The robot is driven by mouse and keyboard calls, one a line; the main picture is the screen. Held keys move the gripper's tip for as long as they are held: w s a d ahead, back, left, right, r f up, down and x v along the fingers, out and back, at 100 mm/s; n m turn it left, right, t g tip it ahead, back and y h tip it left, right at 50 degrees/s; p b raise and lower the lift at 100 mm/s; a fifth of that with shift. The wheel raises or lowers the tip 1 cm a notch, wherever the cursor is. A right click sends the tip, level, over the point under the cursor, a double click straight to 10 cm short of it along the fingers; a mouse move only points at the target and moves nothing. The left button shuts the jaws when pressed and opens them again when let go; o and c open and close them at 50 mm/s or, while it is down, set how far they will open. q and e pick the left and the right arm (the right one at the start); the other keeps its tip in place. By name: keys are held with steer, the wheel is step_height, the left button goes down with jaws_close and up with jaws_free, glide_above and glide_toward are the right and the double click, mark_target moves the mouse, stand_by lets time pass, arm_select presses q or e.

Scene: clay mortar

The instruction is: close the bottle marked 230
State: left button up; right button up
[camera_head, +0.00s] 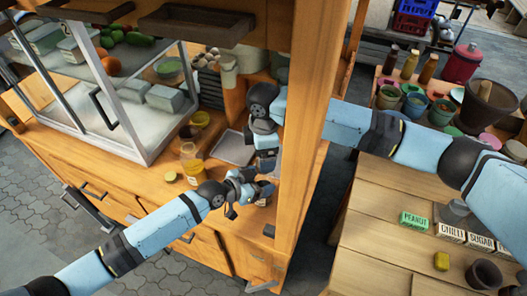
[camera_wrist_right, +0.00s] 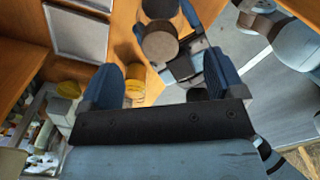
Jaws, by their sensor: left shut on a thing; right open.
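My left gripper (camera_head: 250,188) is shut on a small bottle (camera_head: 266,192) above the wooden counter, near its front edge. The bottle is mostly hidden in the head view, and no number can be read. In the right wrist view, a brown round-topped piece (camera_wrist_right: 160,44) shows beside the left gripper; I cannot tell whether it is the bottle's top or its cap. My right gripper (camera_wrist_right: 164,65) is open, its two blue fingers apart around that area. In the head view it is mostly hidden beside the wooden post.
A jar with yellow contents (camera_head: 191,163) and a yellow lid (camera_head: 170,177) stand on the counter. A grey tray (camera_head: 234,149) lies behind. A glass case (camera_head: 110,95) fills the left. The wooden post (camera_head: 308,120) stands close to my right arm.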

steer(key=shift+o, duration=0.7)
step_height(320, 180, up, 12)
arm_select(q)
steer(key=o, duration=1.8)
steer(key=shift+c, duration=0.2)
arm_select(e)
steer(key=shift+d, duration=0.1)
arm_select(q)
steer(key=b+v, duration=0.1)
steer(key=v, duration=1.2)
steer(key=shift+s+a+r+b, duration=0.2)
steer(key=shift+a+r+b, duration=0.05)
steer(key=shift+a+b, duration=0.05)
arm_select(e)
steer(key=shift+f, duration=0.8)
